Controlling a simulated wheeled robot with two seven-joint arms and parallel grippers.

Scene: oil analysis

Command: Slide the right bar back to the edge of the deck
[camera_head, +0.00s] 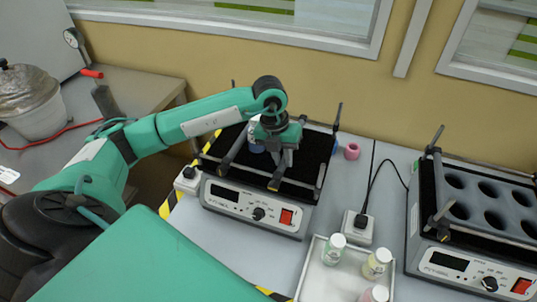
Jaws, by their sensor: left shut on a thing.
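The shaker (247,207) stands on the bench in the middle, with a black deck (305,143) on top. Dark bars cross the deck from front to back. A left bar (233,148) lies to the left of my gripper. The right bar (277,177) shows its front end below my left gripper (285,158). My left gripper is shut on this bar, though the fingers hide the exact contact. The bar stands inward of the deck's right edge, with a strip of deck visible between. A bottle (256,143) with blue on it stands between the bars, partly hidden. My right gripper is not in view.
A second shaker (470,262) with a holed block (490,205) stands at the right. A white tray (320,282) with capped bottles sits in front. A pink ring-like item (352,151) lies right of the deck.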

